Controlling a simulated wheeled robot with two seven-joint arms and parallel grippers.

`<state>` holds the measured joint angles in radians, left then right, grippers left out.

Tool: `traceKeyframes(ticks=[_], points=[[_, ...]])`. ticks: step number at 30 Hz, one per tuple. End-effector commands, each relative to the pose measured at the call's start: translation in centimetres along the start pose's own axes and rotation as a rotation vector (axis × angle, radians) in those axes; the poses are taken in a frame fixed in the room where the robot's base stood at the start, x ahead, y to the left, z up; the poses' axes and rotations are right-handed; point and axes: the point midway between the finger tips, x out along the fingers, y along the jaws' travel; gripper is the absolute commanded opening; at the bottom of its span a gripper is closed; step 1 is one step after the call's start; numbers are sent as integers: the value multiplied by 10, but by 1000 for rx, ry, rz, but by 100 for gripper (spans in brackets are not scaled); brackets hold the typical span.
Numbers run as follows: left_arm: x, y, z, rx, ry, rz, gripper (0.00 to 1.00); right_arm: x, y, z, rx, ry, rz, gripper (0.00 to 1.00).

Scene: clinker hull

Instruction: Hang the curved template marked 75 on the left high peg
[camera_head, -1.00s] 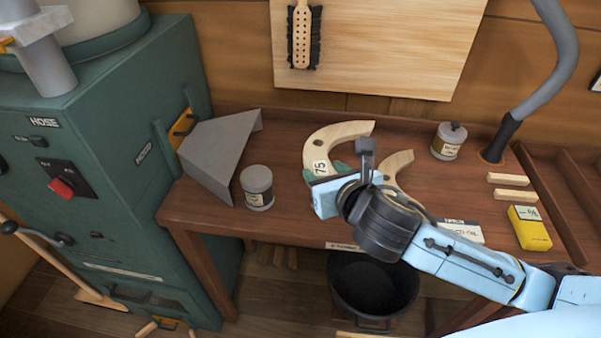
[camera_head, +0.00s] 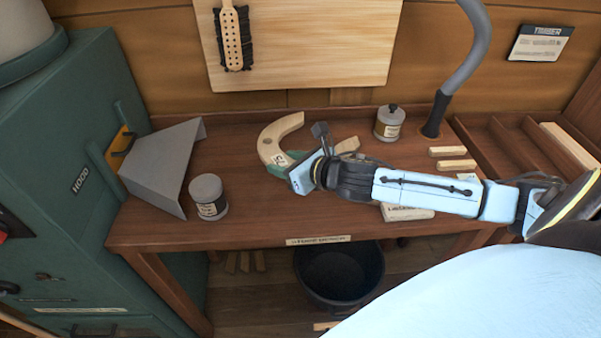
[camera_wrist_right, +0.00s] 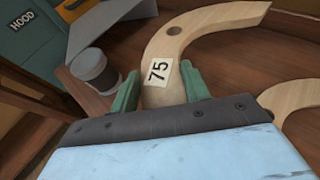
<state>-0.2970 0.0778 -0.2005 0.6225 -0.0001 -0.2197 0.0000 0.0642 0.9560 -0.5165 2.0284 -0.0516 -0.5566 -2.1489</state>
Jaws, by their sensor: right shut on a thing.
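The curved template marked 75 (camera_head: 272,137) is a pale wooden arc at the workbench's middle. Its 75 label and a dark hole show in the right wrist view (camera_wrist_right: 172,38). My right gripper (camera_head: 284,166) is shut on its labelled end, with green fingers either side in the wrist view (camera_wrist_right: 160,90). I cannot tell whether the template touches the bench. A second curved wooden piece (camera_wrist_right: 293,97) lies to its right, partly hidden by my gripper in the head view (camera_head: 348,144). The left high peg cannot be made out. My left gripper is out of view.
A grey tin (camera_head: 208,196) and a grey sloped hood (camera_head: 165,165) stand left on the bench (camera_head: 240,222). A lidded tin (camera_head: 389,123) and a grey hose (camera_head: 462,65) are behind right. A brush (camera_head: 232,38) hangs on the wooden board (camera_head: 310,50). A black bucket (camera_head: 338,270) sits below.

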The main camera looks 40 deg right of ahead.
Motion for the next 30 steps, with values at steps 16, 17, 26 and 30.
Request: traceKeyframes(ticks=[16, 17, 26, 30], points=[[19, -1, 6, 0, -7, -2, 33, 29, 1, -73, 5, 2, -1, 19], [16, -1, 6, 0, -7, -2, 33, 31, 0, -76, 3, 3, -2, 19], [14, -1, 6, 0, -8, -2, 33, 36, 0, -87, -2, 0, 0, 19], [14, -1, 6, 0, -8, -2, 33, 36, 0, -88, -1, 0, 0, 19]])
